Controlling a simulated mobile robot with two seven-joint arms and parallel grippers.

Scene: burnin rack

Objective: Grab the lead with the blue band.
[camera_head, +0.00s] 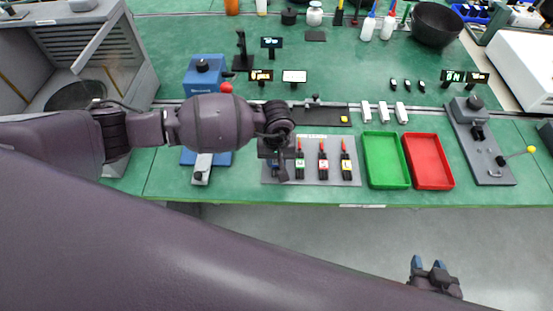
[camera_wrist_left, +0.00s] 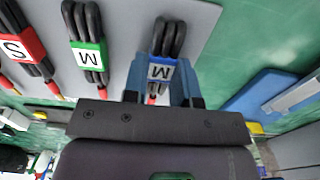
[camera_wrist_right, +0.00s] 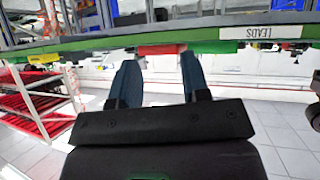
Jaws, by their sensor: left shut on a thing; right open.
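In the head view my left gripper (camera_head: 276,152) is over the left end of the grey lead mat (camera_head: 311,180) and mostly hides that lead. Beside it on the mat lie leads with a green band (camera_head: 299,163), a red band (camera_head: 323,163) and a yellow band (camera_head: 346,165). My right gripper (camera_head: 428,264) is open and empty, in front of the bench.
A green tray (camera_head: 386,185) and a red tray (camera_head: 428,185) stand right of the mat. A blue device (camera_head: 204,75) stands to the left. A grey fixture with a yellow-knobbed lever (camera_head: 490,170) stands at the right. Open floor lies in front of the bench.

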